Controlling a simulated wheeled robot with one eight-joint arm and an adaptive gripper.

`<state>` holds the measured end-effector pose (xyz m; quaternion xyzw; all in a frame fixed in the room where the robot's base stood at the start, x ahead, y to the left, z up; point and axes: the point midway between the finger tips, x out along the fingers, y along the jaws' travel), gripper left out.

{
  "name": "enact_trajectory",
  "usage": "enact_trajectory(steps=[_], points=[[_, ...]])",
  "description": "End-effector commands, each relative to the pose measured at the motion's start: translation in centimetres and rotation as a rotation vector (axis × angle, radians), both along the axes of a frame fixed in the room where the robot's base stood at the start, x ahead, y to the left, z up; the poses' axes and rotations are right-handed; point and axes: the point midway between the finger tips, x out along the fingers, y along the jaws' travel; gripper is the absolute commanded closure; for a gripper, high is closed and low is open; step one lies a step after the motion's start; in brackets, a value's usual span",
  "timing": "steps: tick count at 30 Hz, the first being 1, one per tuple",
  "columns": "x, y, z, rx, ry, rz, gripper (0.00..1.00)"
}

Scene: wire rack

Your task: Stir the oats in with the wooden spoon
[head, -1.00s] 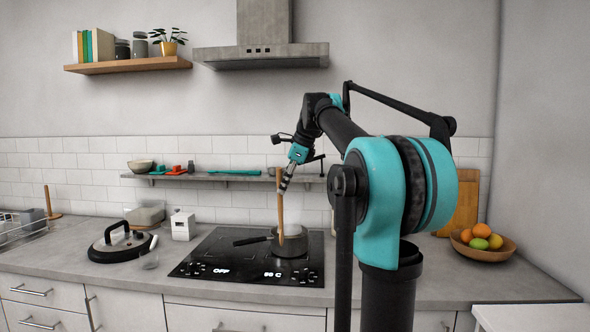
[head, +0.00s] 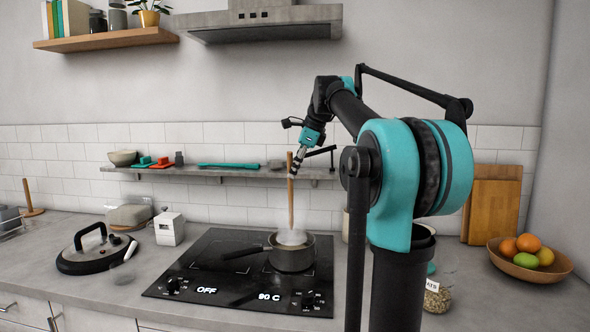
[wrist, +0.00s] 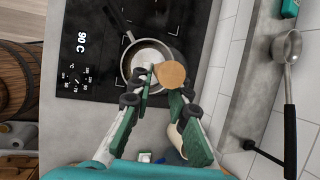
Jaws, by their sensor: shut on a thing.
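The saucepan (head: 291,260) stands on the right part of the black hob, its dark handle pointing left. White steam hangs over its mouth. My gripper (head: 297,160) is shut on the wooden spoon (head: 291,205), high on its handle. The spoon is upright and its lower end is hidden inside the pan. In the wrist view the spoon's round brown end (wrist: 172,72) shows near the fingers and covers part of the pan (wrist: 148,62). The pan's contents look pale; I cannot tell oats from liquid. A glass jar of oats (head: 437,297) stands on the counter at the right, partly behind my arm.
The hob (head: 205,262) reads OFF and 90 C. A black-rimmed lid (head: 96,252) and a white timer-like box (head: 169,228) stand to its left. A narrow wall shelf (head: 235,171) runs behind the pan. A fruit bowl (head: 530,262) is at the far right.

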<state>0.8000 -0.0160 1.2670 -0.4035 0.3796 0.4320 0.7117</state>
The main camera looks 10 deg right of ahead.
Motion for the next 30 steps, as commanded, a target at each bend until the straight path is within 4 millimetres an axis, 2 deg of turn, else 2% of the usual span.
enact_trajectory(steps=[8, 30], points=[[0.0, 0.0, -0.2, -0.001, -0.001, -0.001, 1.00], [0.0, 0.0, -6.7, -0.001, -0.001, -0.001, 1.00]])
